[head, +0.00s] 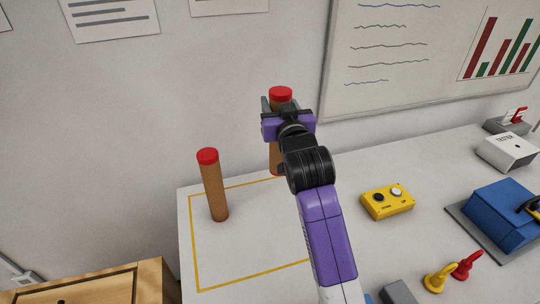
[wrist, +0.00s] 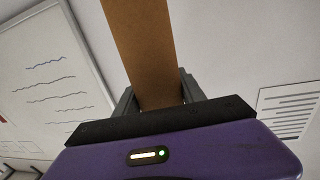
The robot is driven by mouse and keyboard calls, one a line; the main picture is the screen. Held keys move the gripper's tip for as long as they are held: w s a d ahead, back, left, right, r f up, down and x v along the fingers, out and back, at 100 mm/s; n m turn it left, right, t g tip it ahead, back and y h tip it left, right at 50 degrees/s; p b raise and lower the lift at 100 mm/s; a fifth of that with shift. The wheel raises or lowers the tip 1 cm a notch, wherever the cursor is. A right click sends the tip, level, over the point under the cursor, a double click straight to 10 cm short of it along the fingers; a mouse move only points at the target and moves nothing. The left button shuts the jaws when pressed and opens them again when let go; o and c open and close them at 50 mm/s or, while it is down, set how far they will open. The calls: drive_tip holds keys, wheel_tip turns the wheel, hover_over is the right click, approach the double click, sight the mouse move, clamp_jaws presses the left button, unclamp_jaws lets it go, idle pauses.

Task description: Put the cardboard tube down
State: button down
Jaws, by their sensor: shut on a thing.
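In the head view my gripper (head: 280,108) is shut on a brown cardboard tube with a red cap (head: 281,93). The held tube is roughly upright, and my gripper and arm hide much of it. I cannot tell whether its lower end touches the table. In the wrist view the brown tube (wrist: 145,45) runs up between the grey fingers of my gripper (wrist: 158,95). A second red-capped cardboard tube (head: 215,190) stands on the table to the left, inside a yellow outline (head: 193,245), apart from my gripper.
The white table (head: 250,240) has bare room inside the outline. To the right are a yellow box with knobs (head: 387,201), a blue device (head: 500,215), a white tester (head: 508,152), and red (head: 466,265) and yellow (head: 440,278) clips. A wall and a whiteboard (head: 425,50) stand behind.

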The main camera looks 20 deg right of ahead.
sight(275, 147)
drive_tip(key=shift+a+f, duration=0.15)
drive_tip(key=shift+f, duration=3.25)
drive_tip(key=shift+a+f, duration=0.1)
drive_tip(key=shift+f, duration=3.25)
drive_tip(key=shift+f, duration=0.15)
drive_tip(key=c, duration=0.7)
unclamp_jaws()
